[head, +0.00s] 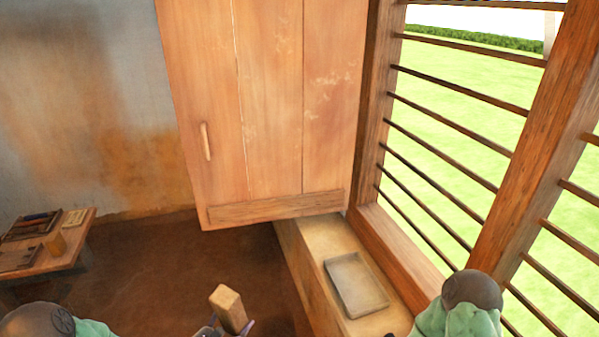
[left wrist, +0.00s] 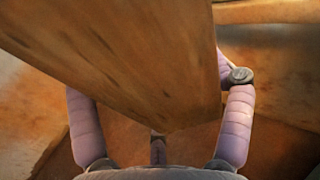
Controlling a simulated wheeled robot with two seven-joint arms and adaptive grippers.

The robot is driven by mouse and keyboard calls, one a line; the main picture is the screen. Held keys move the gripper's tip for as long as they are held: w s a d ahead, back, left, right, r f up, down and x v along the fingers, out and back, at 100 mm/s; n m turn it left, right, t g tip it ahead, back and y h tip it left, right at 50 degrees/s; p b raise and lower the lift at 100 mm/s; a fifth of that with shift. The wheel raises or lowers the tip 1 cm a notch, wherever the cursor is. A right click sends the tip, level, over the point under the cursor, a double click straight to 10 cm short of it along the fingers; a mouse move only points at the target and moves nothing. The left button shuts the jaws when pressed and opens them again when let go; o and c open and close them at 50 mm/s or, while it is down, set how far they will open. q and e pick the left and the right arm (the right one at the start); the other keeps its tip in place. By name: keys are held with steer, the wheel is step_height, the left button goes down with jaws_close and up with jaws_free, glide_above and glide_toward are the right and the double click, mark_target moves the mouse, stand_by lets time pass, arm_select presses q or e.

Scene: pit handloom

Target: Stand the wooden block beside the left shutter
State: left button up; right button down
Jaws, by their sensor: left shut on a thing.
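The wooden block (head: 229,308) is a plain light-brown bar at the bottom of the head view. My left gripper (head: 228,330) is shut on it, and the block's upper end leans to the left. In the left wrist view the block (left wrist: 130,60) fills the upper middle, between the purple fingers of my left gripper (left wrist: 160,118). The left shutter (head: 268,110) is a tall plank panel with a handle, open at the window's left side. The block is nearer to me than the shutter and apart from it. Only a dark sliver, possibly my right gripper, shows at the bottom edge.
The pale window sill (head: 312,240) runs below the shutter. A shallow grey tray (head: 357,284) lies on it. Its far end by the shutter is bare. A barred window frame (head: 405,250) stands to the right. A low wooden table (head: 75,250) with small items is at left.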

arm_select(q)
steer(key=shift+s+a+f+n+y, duration=0.15)
steer(key=shift+n+y, duration=0.25)
steer(key=shift+y, duration=0.1)
